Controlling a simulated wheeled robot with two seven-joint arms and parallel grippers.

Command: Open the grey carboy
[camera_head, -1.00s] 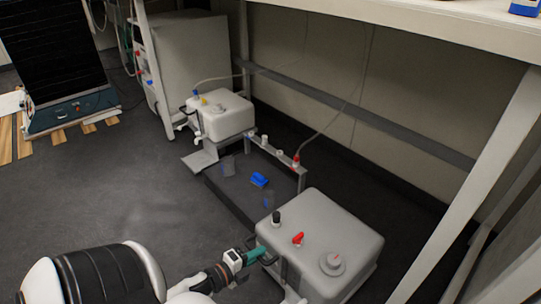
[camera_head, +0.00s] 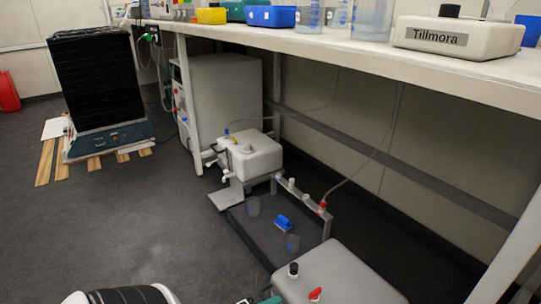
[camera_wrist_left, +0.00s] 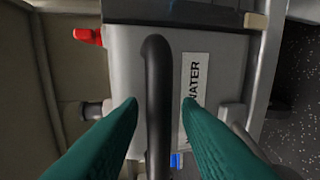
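The grey carboy (camera_head: 345,280) stands at the bottom of the head view, its lower part cut off by the frame edge. On its top are a black cap (camera_head: 293,270) and a red fitting (camera_head: 315,294). My left gripper (camera_head: 268,299) barely shows beside its left side. In the left wrist view, the open teal fingers of my left gripper (camera_wrist_left: 161,101) stand either side of a black bar handle (camera_wrist_left: 159,75), with gaps visible between. Behind is the carboy's face (camera_wrist_left: 125,60) with a label (camera_wrist_left: 195,95) reading "WATER". My right gripper is not in view.
A white carboy (camera_head: 250,158) stands farther back on a stand. Between the carboys are a dark tray (camera_head: 265,240), a blue object (camera_head: 284,222) and a rail with a red fitting (camera_head: 322,205). A workbench (camera_head: 330,47) overhangs on the right.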

